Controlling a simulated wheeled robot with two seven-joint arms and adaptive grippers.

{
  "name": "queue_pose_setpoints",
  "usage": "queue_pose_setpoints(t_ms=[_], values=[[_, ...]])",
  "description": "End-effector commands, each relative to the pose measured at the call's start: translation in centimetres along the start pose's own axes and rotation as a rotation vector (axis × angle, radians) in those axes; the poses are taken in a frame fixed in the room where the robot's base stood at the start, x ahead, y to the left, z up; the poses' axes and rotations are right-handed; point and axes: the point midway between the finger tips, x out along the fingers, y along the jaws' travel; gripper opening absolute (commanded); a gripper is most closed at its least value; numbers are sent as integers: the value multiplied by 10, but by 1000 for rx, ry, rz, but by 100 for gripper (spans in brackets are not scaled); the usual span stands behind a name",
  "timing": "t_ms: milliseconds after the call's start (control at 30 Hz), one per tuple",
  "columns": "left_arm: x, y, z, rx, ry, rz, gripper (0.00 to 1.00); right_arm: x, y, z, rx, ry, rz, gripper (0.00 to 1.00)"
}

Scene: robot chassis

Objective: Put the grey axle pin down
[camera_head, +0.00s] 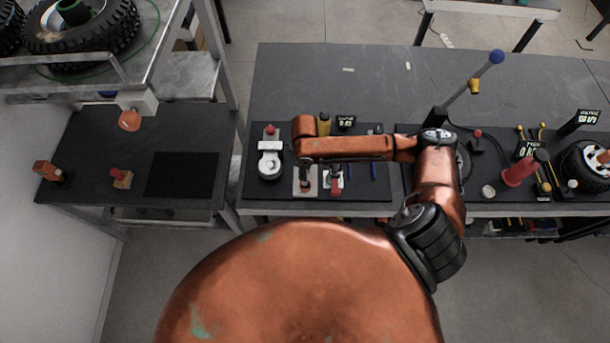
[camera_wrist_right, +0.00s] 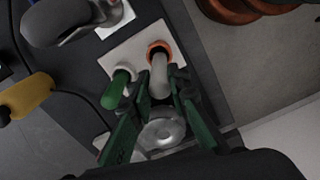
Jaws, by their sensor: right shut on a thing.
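My right gripper (camera_wrist_right: 160,95) is shut on the grey axle pin (camera_wrist_right: 160,78), which shows between its dark green fingers in the right wrist view. The pin's far end is at an orange ring (camera_wrist_right: 158,47) on a pale plate (camera_wrist_right: 132,52); I cannot tell whether it sits inside the ring. A green peg (camera_wrist_right: 115,88) with a pale collar stands beside it. In the head view the right gripper (camera_head: 306,172) is small, over the pale plate (camera_head: 300,192), and the pin cannot be made out. My left gripper is not in view.
A white fixture (camera_head: 270,160) with a red knob stands left of the plate, and a grey-and-red item (camera_head: 336,182) right of it. A red cone (camera_head: 519,172) and a wheel (camera_head: 585,166) stand farther right. The back of the grey table (camera_head: 310,75) is mostly clear.

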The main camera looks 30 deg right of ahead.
Motion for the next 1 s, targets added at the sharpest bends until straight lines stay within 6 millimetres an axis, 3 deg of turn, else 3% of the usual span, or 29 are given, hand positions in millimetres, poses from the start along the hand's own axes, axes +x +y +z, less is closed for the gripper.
queue_pose_setpoints(t_ms=[200, 567, 600, 833, 1000], values=[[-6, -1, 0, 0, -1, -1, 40, 30, 0, 2, 0, -2, -1, 0], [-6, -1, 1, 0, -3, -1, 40, 34, 0, 1, 0, -2, 0, 0], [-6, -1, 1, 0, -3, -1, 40, 34, 1, 1, 0, -2, 0, 18], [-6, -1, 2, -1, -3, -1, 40, 34, 0, 1, 0, -2, 0, 34], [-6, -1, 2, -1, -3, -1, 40, 34, 0, 1, 0, -2, 0, 34]])
